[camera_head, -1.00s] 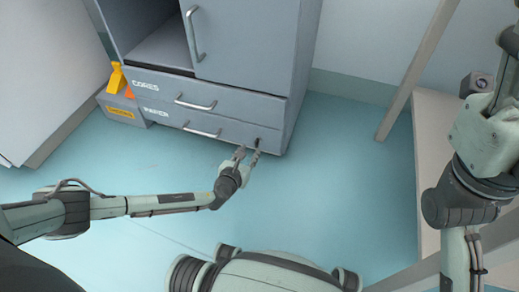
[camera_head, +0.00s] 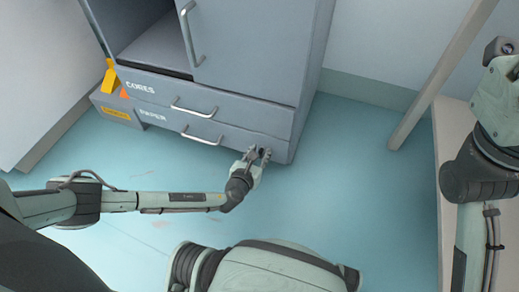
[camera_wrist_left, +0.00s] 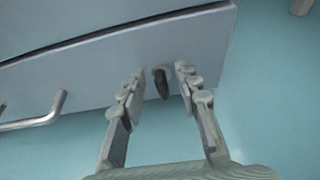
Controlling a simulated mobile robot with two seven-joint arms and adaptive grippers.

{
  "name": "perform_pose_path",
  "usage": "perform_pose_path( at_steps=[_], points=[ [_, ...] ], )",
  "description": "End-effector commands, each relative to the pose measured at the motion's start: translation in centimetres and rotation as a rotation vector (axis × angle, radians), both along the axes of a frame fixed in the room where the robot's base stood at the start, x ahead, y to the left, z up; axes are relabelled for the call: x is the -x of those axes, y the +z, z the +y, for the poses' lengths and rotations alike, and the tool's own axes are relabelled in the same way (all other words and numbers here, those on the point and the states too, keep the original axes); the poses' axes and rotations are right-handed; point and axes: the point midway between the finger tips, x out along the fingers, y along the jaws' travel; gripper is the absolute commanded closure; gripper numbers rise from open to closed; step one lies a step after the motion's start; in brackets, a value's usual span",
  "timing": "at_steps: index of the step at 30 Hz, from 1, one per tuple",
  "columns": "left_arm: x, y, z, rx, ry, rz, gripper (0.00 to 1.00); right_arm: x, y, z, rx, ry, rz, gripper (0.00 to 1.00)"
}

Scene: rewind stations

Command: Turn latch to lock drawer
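The latch (camera_wrist_left: 161,84) is a small dark knob on a light round base at the right end of the lower drawer front. My left gripper (camera_wrist_left: 158,85) is open, with its two fingers on either side of the latch; I cannot tell whether they touch it. In the head view the left gripper (camera_head: 258,154) is at the lower right of the drawer (camera_head: 160,118) marked PAPER, largely hiding the latch. The drawer looks closed. My right arm stands at the right edge of the head view, and its gripper is out of the frame.
A drawer marked CORES (camera_head: 150,88) sits above, with an open compartment and a door (camera_head: 250,45) over it. A grey box with yellow items (camera_head: 115,112) stands left of the cabinet. A table (camera_head: 450,150) is at right. The floor between is clear.

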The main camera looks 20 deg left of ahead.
Motion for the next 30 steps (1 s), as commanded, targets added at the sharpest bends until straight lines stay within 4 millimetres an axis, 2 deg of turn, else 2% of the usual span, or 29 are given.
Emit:
perform_pose_path(
  at_steps=[3, 9, 11, 23, 30],
  points=[
    [0.02, 0.01, -0.02, 0.000, 0.000, 0.000, 0.70, 0.15, 0.03, 0.01, 0.004, 0.001, -0.002, 0.46],
    [0.01, 0.01, 0.00, 0.000, 0.000, 0.000, 0.95, 0.32, 0.04, 0.01, 0.006, 0.001, -0.006, 0.46],
    [0.01, 0.01, 0.00, 0.000, 0.000, 0.000, 1.00, 0.32, 0.03, 0.01, 0.005, 0.001, -0.006, 0.46],
    [-0.02, 0.01, 0.12, 0.029, 0.000, 0.001, 1.00, 0.24, -0.01, -0.01, 0.002, 0.001, -0.004, 0.46],
    [-0.06, -0.04, 0.53, 0.152, 0.002, 0.005, 1.00, 0.05, -0.08, -0.05, -0.003, 0.000, 0.000, 0.46]
  ],
)
